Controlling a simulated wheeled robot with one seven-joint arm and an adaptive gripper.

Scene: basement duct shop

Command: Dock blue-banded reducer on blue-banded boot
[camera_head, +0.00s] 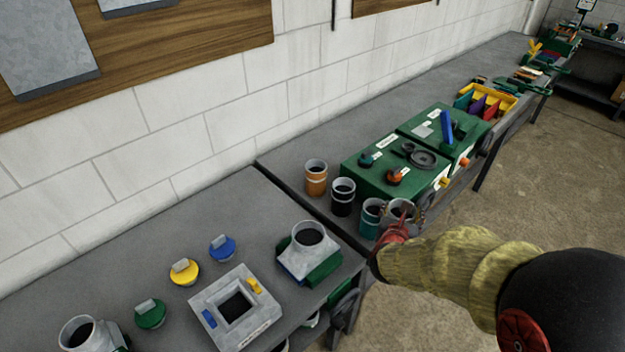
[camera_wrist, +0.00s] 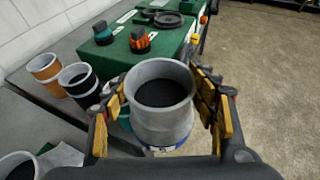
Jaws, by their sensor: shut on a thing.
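My gripper (camera_head: 404,222) is shut on a grey round reducer (camera_wrist: 162,122), also seen at the far end of my arm in the head view (camera_head: 401,207). Its yellow-padded fingers are on both sides of the reducer in the wrist view. A blue band shows low on the reducer, which stands upright with its dark mouth up. I cannot tell whether its base touches the bench. A grey boot (camera_head: 308,239) with a round collar sits on a green block on the near bench. Another round-collared boot (camera_head: 78,333) is at the bottom left.
Orange (camera_head: 316,181), black (camera_head: 342,201) and teal (camera_head: 371,221) banded reducers stand near the held one. A green box (camera_head: 375,178) with knobs is behind. A square grey flange (camera_head: 215,296) and blue, yellow and green caps lie on the near bench (camera_head: 150,262).

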